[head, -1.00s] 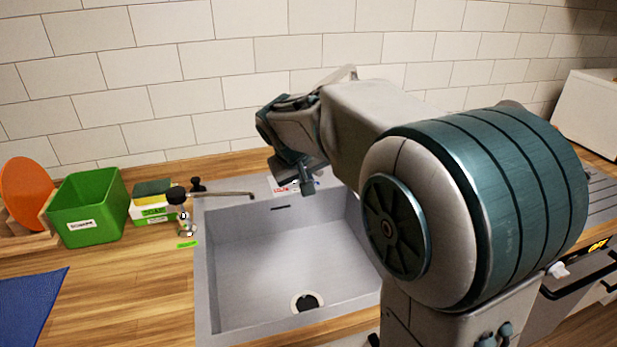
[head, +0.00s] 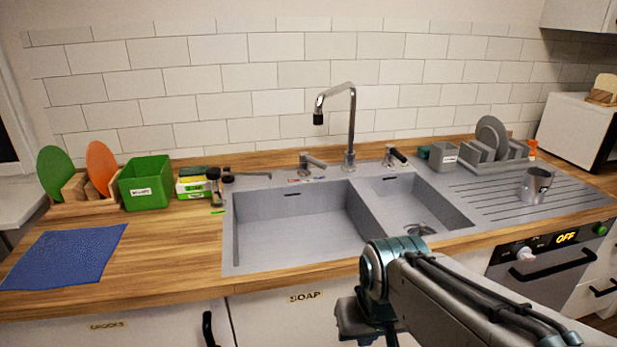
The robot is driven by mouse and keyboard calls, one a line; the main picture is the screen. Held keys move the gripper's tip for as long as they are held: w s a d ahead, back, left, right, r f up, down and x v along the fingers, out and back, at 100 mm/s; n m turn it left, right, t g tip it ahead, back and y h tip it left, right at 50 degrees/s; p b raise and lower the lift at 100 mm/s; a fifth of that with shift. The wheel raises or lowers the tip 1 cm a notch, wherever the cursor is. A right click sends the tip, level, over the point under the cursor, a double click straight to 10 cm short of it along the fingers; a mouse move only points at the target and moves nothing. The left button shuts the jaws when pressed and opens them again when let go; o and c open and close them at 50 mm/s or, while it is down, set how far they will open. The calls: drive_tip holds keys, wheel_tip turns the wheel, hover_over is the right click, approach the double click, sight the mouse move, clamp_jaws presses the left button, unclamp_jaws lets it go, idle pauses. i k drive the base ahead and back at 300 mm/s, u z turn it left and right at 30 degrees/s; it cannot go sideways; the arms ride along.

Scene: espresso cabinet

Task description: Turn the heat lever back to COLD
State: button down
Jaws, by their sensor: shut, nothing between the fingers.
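A metal lever (head: 312,161) stands on the sink's back ledge, left of the tall faucet (head: 350,130). It appears to be the heat lever. A small red and blue label (head: 300,180) lies at its base, too small to read. The lever's arm points to the right; I cannot tell which mark it is at. My gripper (head: 358,322) is low in front of the counter's front edge, well apart from the lever. It is shut and empty. Its fingertips are hard to make out.
The double-basin sink (head: 290,225) lies between my gripper and the lever. A black-handled lever (head: 397,156) stands right of the faucet. A metal jug (head: 536,185) stands on the drainer. Left are a green bin (head: 146,190), dark-topped bottles (head: 214,180) and a blue cloth (head: 62,255).

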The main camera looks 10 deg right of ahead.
sight(303, 156)
drive_tip(key=z, duration=0.35)
drive_tip(key=i, duration=1)
drive_tip(key=u, duration=0.5)
